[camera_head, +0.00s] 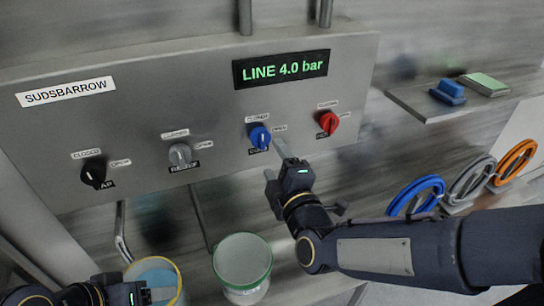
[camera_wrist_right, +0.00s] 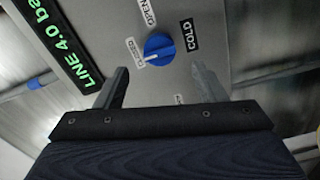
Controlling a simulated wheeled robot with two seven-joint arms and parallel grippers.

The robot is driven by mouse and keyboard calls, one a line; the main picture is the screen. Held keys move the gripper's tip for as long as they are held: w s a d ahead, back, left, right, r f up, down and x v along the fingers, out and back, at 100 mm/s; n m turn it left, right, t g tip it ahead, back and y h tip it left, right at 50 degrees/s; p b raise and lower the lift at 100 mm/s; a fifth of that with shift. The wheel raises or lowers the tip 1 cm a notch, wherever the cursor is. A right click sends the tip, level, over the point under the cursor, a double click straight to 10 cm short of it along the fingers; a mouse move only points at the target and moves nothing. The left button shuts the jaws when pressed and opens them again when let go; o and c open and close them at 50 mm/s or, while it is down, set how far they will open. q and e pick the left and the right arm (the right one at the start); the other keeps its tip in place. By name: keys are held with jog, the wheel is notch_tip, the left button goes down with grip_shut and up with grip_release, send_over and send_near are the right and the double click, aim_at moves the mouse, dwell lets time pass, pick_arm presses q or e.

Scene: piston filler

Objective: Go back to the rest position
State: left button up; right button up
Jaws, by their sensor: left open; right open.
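My right gripper (camera_head: 274,160) is open and empty just below the blue knob (camera_head: 260,137) on the grey panel (camera_head: 215,105). In the right wrist view, the blue knob (camera_wrist_right: 159,48) shows beyond the gap between the two open fingers (camera_wrist_right: 157,84), apart from them. Its white mark points to the CLOSED label. My left gripper (camera_head: 158,292) is open at the bottom left, by the yellow-rimmed bucket (camera_head: 155,267); its fingers overlap the bucket in view, and I cannot tell whether they touch it.
The panel also bears black (camera_head: 93,173), grey (camera_head: 180,155) and red (camera_head: 328,122) knobs and a display (camera_head: 281,69) reading LINE 4.0 bar. A green-rimmed bucket (camera_head: 242,262) stands below. A shelf (camera_head: 420,105) holds a blue block and green-topped pad.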

dwell(0.4)
jog(key=s+d+f+m+g, duration=0.4)
jog(key=s+d+m+g, duration=0.2)
jog(key=d+m, duration=0.45)
jog(key=s+d+f+m+g+h, duration=0.1)
jog(key=s+d+f+m+g, duration=0.1)
jog(key=s+m, duration=0.3)
jog(key=s+d+f+m+g, duration=0.3)
jog(key=s+d+m, duration=0.2)
jog(key=s, duration=0.6)
jog(key=shift+s+d+f+h, duration=0.2)
jog(key=shift+f+h, duration=0.1)
jog(key=shift+h, duration=0.1)
